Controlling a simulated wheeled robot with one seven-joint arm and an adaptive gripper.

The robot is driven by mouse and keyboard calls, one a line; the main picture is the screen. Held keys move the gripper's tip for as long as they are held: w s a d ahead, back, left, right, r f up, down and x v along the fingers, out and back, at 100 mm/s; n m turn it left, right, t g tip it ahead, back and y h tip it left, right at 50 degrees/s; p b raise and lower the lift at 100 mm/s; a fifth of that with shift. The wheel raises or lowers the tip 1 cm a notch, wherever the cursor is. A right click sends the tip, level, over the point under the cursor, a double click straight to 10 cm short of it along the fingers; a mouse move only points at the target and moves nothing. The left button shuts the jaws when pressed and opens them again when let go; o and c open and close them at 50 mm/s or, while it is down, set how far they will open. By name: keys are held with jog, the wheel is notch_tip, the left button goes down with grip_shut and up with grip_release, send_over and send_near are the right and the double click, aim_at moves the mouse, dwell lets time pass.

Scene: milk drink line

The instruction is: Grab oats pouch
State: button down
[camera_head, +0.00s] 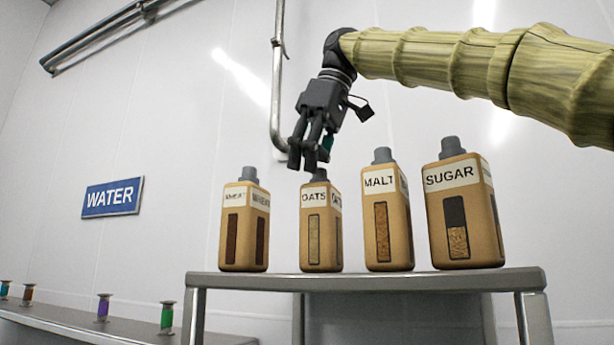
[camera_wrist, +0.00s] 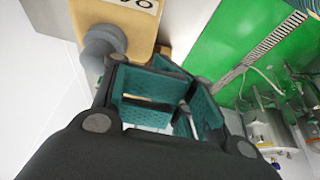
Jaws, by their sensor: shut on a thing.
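The oats pouch (camera_head: 321,228) is a tan box-shaped pack with a grey cap, a white label and a narrow window. It stands upright on the metal stand, between the wheat-coloured dark-window pack and the malt pack. My gripper (camera_head: 309,158) points down from above, its fingertips at the oats cap and hiding part of it. It is shut on the oats pouch at its top. In the wrist view, a tan pack with a grey cap (camera_wrist: 103,41) and a partly cut-off label lies beside my teal-padded fingers (camera_wrist: 165,92); the exact contact is hard to see.
The dark-window pack (camera_head: 245,222) stands left; the malt pack (camera_head: 388,215) and sugar pack (camera_head: 464,205) stand right. All share the metal stand (camera_head: 365,283). A lower ledge (camera_head: 60,322) at left holds several small coloured spools. A vertical pipe (camera_head: 276,90) runs behind.

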jog(key=s+a+b, duration=0.2)
jog(key=s+a, duration=0.1)
jog(key=s, duration=0.4)
jog(key=s+a+b, duration=0.3)
jog(key=s, duration=0.5)
jog(key=shift+r, duration=0.1)
jog(key=shift+c, duration=2.2)
grip_release()
jog(key=shift+r, duration=0.1)
